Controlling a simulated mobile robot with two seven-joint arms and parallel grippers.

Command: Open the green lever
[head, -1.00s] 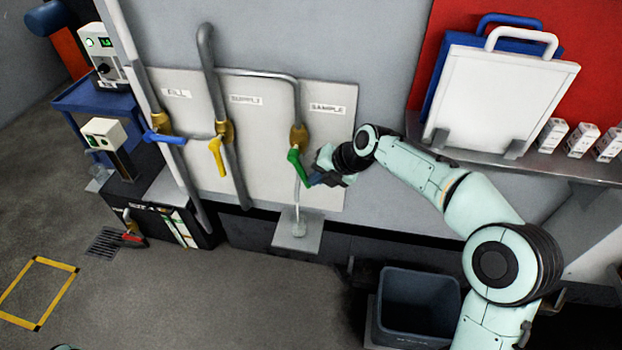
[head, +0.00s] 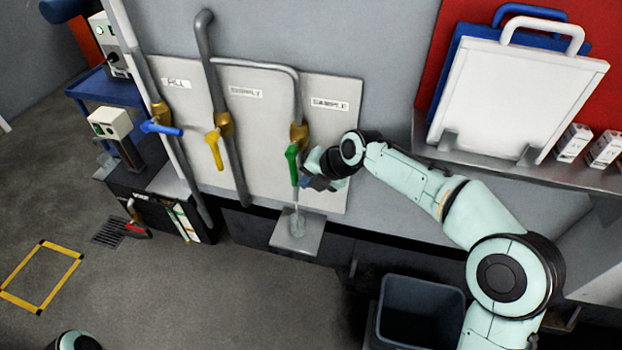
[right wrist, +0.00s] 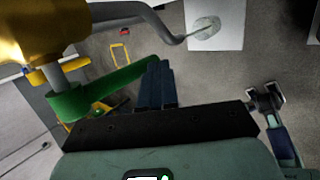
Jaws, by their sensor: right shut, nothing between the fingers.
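The green lever (head: 292,163) is on the brass valve (head: 299,133) of the right-hand pipe, under the SAMPLE label. It points down, close to in line with the pipe. My right gripper (head: 309,184) is at the lever's lower end, on its right side. In the right wrist view the green lever (right wrist: 105,90) runs from its hub to my shut, empty fingertips (right wrist: 155,84). The fingers are beside the lever's end and look to touch it. My left gripper is out of view.
A blue lever (head: 161,128) and a yellow lever (head: 214,149) are on pipes to the left. A dark bin (head: 420,312) is lower right. A white board (head: 515,95) leans on the right-hand shelf.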

